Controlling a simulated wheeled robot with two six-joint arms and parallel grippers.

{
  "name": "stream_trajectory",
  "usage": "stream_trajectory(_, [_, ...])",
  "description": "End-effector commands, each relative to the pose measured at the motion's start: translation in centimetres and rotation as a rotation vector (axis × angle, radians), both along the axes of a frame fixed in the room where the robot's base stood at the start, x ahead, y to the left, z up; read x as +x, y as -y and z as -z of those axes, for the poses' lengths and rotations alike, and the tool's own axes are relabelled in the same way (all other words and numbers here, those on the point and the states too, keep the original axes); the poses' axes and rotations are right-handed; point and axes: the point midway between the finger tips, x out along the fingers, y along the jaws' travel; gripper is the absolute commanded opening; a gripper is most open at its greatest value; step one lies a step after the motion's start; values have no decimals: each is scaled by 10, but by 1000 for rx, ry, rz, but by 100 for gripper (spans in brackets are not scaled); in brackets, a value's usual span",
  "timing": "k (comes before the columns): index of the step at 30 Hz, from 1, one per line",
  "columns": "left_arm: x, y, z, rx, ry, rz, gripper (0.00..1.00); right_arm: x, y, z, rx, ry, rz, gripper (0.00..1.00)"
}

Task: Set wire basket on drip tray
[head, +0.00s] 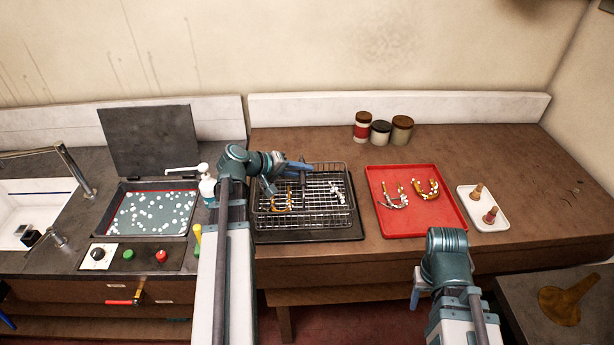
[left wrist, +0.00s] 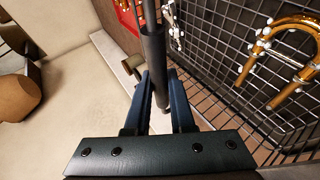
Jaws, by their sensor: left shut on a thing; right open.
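The wire basket (head: 300,222) is over the black drip tray (head: 358,235) on the wooden bench. It looks level, but I cannot tell whether its underside touches the tray. A curved brass piece (head: 280,204) and some small silvery parts (head: 337,190) lie in the basket. My left gripper (head: 284,176) is at the basket's left half, shut on its dark handle. In the left wrist view the handle (left wrist: 153,45) runs between the fingers (left wrist: 162,100), beside the basket mesh (left wrist: 215,70). My right gripper (head: 418,290) is open and empty in front of the bench.
A red tray (head: 440,228) with two brass pieces is right of the basket. A white tray (head: 498,222) holds two small mouthpiece-like parts. Several jars (head: 381,132) stand behind. Left are a foamy tank (head: 153,213) with raised lid (head: 150,140), a bottle (head: 207,185) and a sink (head: 35,205).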

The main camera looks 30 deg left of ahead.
Motion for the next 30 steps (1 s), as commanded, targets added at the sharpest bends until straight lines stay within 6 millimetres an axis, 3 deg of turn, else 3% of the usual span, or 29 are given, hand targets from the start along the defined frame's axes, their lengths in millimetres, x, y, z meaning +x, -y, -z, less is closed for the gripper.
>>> stream_trajectory(11, [0,-1,4,-2,2,-1,0,0,0,4,0,0,0,50])
stream_trajectory(12, [-1,-1,3,0,0,0,27,0,0,3,0,0,0,50])
stream_trajectory(16, [0,-1,3,0,0,0,51,0,0,3,0,0,0,50])
stream_trajectory(27, [0,-1,-2,0,0,0,52,0,0,-2,0,0,0,50])
stream_trajectory(30, [-11,-7,-10,1,1,-4,52,0,0,-10,0,0,0,50])
